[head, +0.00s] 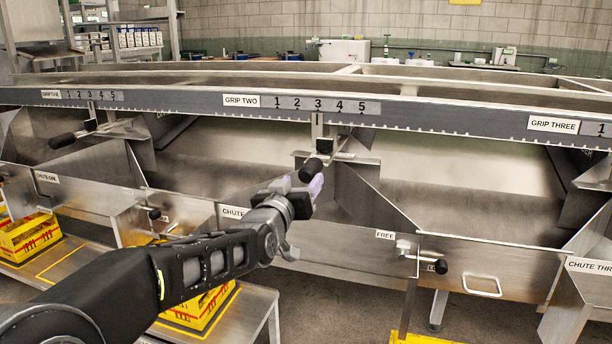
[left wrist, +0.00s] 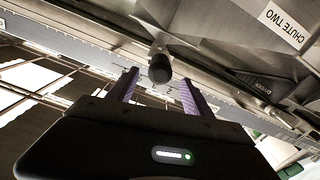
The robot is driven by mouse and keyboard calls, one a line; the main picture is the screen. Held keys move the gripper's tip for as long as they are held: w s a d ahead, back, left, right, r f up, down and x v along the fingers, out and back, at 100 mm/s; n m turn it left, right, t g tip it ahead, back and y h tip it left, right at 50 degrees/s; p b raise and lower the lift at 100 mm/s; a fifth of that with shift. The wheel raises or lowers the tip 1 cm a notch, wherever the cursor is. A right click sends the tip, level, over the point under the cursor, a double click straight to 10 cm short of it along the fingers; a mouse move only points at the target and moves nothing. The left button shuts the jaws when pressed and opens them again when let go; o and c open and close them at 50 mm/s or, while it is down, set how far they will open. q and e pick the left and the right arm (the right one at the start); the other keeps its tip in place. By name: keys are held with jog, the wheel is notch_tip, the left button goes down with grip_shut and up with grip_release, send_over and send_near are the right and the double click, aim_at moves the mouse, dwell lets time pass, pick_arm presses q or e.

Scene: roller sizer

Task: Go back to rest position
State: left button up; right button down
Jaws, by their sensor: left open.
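My left gripper (head: 308,187) reaches in from the left to the black knob (head: 312,168) of the GRIP TWO lever. Its purple-lined fingers are open. In the left wrist view the fingers (left wrist: 160,90) stand apart, with the black knob (left wrist: 160,68) near the gap between their tips; I cannot tell whether they touch it. The lever's bracket (head: 318,122) hangs below the 3 on the GRIP TWO scale (head: 318,104). My right gripper is not in view.
The steel sizer's long rail (head: 430,113) crosses the view. Below are chutes, a FREE latch with a black knob (head: 440,267), and a GRIP ONE lever knob (head: 62,140) at left. Yellow crates (head: 30,236) stand on a low steel bench (head: 258,300) below my left arm.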

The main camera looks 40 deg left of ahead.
pick_arm(q)
jog(key=shift+s+d, duration=0.15)
jog(key=shift+s, duration=0.3)
